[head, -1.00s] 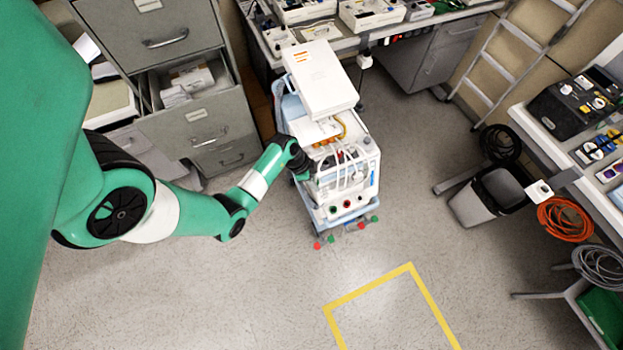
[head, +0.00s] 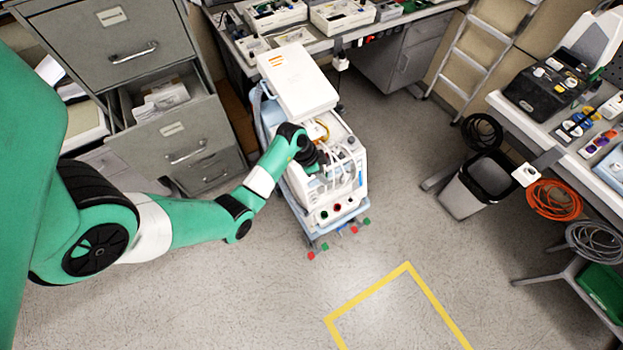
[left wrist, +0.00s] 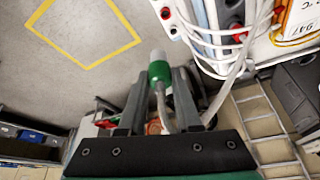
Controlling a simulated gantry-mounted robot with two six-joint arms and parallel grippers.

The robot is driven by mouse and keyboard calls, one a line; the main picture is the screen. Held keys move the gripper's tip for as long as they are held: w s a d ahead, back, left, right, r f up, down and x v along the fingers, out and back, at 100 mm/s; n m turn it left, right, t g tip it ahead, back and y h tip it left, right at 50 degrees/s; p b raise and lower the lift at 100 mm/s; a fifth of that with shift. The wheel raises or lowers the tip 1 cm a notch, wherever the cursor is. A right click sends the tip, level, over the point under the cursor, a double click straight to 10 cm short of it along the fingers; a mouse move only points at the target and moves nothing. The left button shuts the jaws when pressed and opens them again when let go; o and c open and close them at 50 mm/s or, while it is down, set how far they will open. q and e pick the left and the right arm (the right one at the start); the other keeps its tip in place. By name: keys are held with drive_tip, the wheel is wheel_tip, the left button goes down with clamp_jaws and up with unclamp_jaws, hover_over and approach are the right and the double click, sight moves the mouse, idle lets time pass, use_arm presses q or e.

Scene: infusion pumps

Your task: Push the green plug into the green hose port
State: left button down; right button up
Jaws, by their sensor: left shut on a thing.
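The green plug (left wrist: 160,72) has a white tip and shows in the left wrist view, clamped between the jaws of my left gripper (left wrist: 159,88). A pale hose (left wrist: 164,112) runs back from it between the fingers. The plug's tip touches nothing visible in the wrist view.
White hoses (left wrist: 215,68) hang close to the gripper in the wrist view. A grey filing cabinet (head: 165,120) with an open drawer stands left of the cart. A bin (head: 478,190) and workbench are at right. The floor in front, with yellow tape (head: 366,291), is clear.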

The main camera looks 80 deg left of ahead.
use_arm(q)
drive_tip(key=f+b, duration=0.5)
drive_tip(key=f, duration=0.4)
drive_tip(key=w+f+b, duration=0.1)
drive_tip(key=f+b, duration=0.5)
drive_tip(key=f, duration=0.3)
drive_tip(key=w+f+b, duration=0.1)
drive_tip(key=f+b, duration=0.5)
drive_tip(key=f, duration=0.3)
drive_tip(key=shift+d+f, duration=0.25)
drive_tip(key=shift+f, duration=0.05)
drive_tip(key=shift+f+b, duration=0.45)
drive_tip(key=shift+f, duration=0.15)
use_arm(e)
wheel_tip(320, 180, down, 19)
use_arm(q)
drive_tip(key=shift+s+f+b, duration=0.1)
drive_tip(key=shift+f+b, duration=0.95)
drive_tip(key=shift+f, duration=0.55)
use_arm(e)
drive_tip(key=shift+f, duration=1.05)
use_arm(q)
drive_tip(key=c, duration=0.5)
unclamp_jaws()
drive_tip(key=shift+r, duration=0.15)
use_arm(e)
drive_tip(key=shift+r, duration=0.15)
